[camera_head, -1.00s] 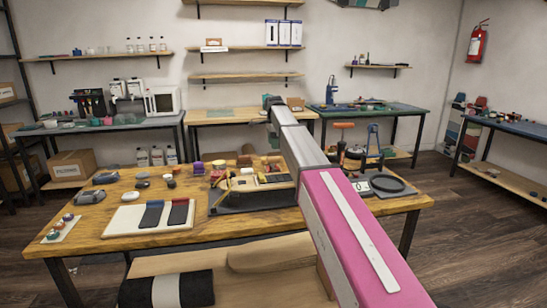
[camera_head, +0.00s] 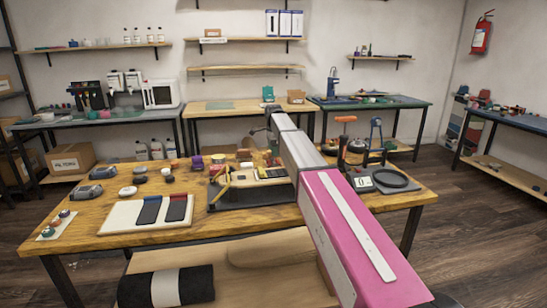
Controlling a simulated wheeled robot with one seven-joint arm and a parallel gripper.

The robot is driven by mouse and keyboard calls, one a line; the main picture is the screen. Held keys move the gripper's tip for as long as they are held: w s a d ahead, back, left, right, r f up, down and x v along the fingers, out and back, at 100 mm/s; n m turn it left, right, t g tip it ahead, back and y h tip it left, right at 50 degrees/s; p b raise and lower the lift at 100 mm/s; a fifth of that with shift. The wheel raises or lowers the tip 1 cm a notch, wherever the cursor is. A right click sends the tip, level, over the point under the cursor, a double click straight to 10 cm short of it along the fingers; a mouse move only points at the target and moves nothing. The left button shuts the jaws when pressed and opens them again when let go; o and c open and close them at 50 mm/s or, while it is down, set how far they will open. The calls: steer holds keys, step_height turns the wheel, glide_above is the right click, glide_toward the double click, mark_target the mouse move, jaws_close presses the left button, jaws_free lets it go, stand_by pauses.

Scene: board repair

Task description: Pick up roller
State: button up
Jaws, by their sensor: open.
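An upright tool with an orange handle (camera_head: 347,119) stands at the right rear of the wooden worktable (camera_head: 85,240). It may be the roller, but its lower end is partly hidden, so I cannot be sure. My arm reaches from the lower right over the table. My gripper (camera_head: 273,150) is at its far end, pointing down above the rear middle of the table, left of the orange handle. The fingers are small and partly hidden behind my arm; the gripper is open, and I see nothing held.
A dark mat (camera_head: 225,197) with a board and small tools lies below my arm. A white pad (camera_head: 120,221) with two dark devices lies at left.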

step_height(320, 180, down, 3)
steer(key=shift+w+f, duration=0.1)
steer(key=shift+f, duration=0.05)
steer(key=c, duration=1.1)
steer(key=shift+r, duration=0.2)
steer(key=shift+r, duration=0.6)
step_height(320, 180, up, 3)
steer(key=shift+a, duration=0.1)
steer(key=s+a+r, duration=0.2)
steer(key=a, duration=0.1)
steer(key=s+a+r, duration=0.2)
steer(key=a, duration=0.1)
steer(key=s+a+r, duration=0.2)
steer(key=s+a, duration=0.1)
steer(key=shift+a+r, duration=0.2)
steer(key=shift+r, duration=0.05)
